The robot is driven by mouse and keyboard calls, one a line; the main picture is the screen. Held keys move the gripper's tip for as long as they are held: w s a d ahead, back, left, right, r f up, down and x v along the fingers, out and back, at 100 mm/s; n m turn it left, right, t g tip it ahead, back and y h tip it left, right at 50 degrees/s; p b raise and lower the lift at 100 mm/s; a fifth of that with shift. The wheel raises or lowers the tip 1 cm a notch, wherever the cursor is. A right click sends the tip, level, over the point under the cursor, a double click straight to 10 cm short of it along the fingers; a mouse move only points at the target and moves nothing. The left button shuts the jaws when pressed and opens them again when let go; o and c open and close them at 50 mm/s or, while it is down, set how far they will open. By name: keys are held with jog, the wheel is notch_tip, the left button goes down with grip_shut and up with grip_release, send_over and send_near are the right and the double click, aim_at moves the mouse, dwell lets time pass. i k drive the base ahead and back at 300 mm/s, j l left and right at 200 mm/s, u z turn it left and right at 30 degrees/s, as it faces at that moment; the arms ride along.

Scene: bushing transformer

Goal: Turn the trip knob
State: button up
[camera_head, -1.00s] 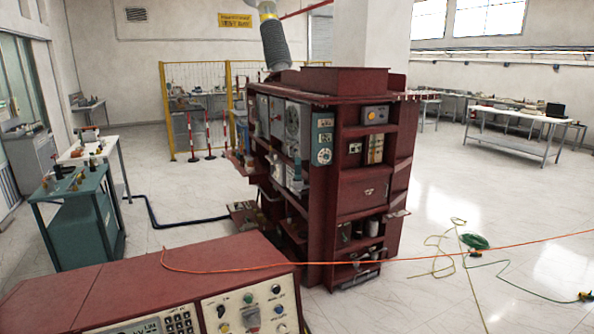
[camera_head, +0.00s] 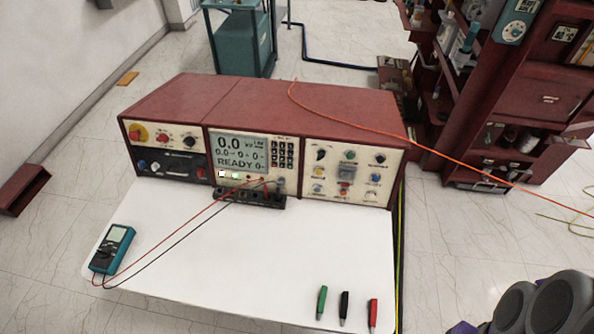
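A red control console (camera_head: 262,103) stands at the back of a white table (camera_head: 240,255). Its right panel (camera_head: 345,172) carries several small knobs and buttons, including a black knob (camera_head: 321,155) at upper left. Its left panel has a red knob on a yellow plate (camera_head: 138,133), a small red one (camera_head: 162,138) and a black knob (camera_head: 190,141). The labels are too small to read, so I cannot tell which is the trip knob. The middle display (camera_head: 241,150) reads 0.0 and READY. Grey rounded parts of my arm show at lower right; my gripper is not visible.
A teal multimeter (camera_head: 112,248) lies at the table's left, its leads running to the console. Green (camera_head: 321,303), black (camera_head: 344,308) and red (camera_head: 373,315) clips lie near the front right edge.

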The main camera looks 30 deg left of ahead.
aim_at(162, 139)
jog(key=l+u, duration=0.1)
jog(key=u, duration=0.3)
jog(key=i+l+u, duration=0.1)
jog(key=u, duration=0.3)
jog(key=l+u, duration=0.15)
jog(key=u, duration=0.9)
jog(key=i+l, duration=0.05)
